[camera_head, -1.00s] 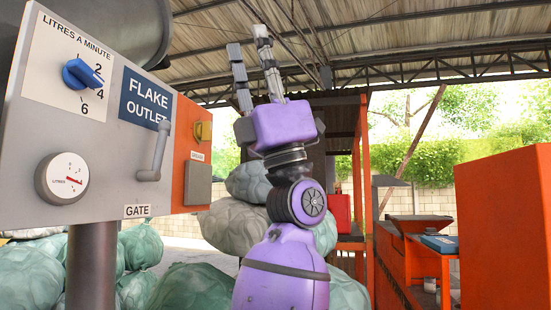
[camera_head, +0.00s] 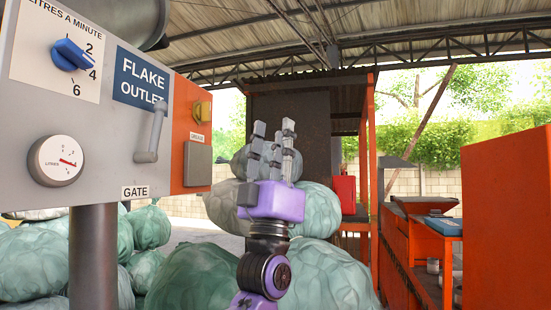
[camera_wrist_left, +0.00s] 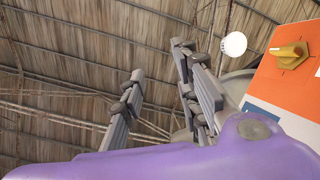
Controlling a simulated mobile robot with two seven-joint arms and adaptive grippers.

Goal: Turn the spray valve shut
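A blue knob (camera_head: 71,55) sits on a white plate marked "LITRES A MINUTE" with 2, 4 and 6, on the grey panel (camera_head: 115,150) at left. Its narrow end points right, near the 4. A round white gauge (camera_head: 56,161) with a red needle is below it. My left gripper (camera_head: 273,132) points up, right of the panel and apart from it. Its fingers are spread and empty. The open fingers also show in the left wrist view (camera_wrist_left: 163,85). My right gripper is in neither view.
A grey lever (camera_head: 153,140) marked "GATE" sticks out at the panel's right. A yellow knob (camera_head: 201,110) marked "GREASE" is on the orange section beside it. Bulging sacks (camera_head: 205,278) lie below and behind. An orange machine (camera_head: 505,220) stands at right.

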